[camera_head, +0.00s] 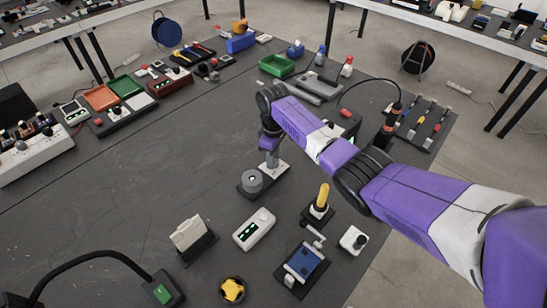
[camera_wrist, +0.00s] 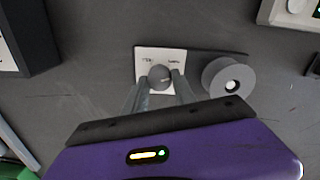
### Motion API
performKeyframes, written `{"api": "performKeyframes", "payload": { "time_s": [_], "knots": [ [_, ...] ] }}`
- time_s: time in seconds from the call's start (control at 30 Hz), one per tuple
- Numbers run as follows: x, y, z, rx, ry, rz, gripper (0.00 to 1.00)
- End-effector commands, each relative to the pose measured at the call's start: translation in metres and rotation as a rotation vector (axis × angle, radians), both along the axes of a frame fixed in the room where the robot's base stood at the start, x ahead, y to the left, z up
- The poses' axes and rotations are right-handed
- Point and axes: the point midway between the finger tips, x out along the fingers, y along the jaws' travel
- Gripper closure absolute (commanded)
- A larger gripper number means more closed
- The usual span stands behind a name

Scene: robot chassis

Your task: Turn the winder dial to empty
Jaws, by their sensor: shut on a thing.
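The winder is a dark base with a white label plate (camera_wrist: 150,56) and a grey spool (camera_wrist: 226,77) beside it. A small dark grey round dial (camera_wrist: 159,75) sits on the plate, with printed words above it too small to read. My gripper (camera_wrist: 163,80) is shut on the dial, one finger on each side of it. In the head view my gripper (camera_head: 270,158) reaches down to the winder from above. The spool (camera_head: 251,180) stands to its lower left, and the plate (camera_head: 276,170) shows partly under the fingers.
A yellow-handled switch (camera_head: 322,197) is at the right. A green tray (camera_head: 277,66) lies behind. The table left of the winder is clear.

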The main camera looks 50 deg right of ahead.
Motion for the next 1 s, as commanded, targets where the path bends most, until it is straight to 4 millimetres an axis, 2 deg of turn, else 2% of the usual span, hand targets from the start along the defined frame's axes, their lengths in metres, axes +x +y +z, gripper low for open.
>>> {"api": "performKeyframes", "payload": {
  "time_s": [0.2,0.5,1.0],
  "knots": [
    [0.001,0.001,0.0014,0.001,-0.003,0.179,1.0],
    [0.001,0.0012,0.0014,0.0,-0.003,0.342,1.0],
    [0.0012,0.0014,0.0017,0.0,-0.004,0.409,1.0]
  ]
}}
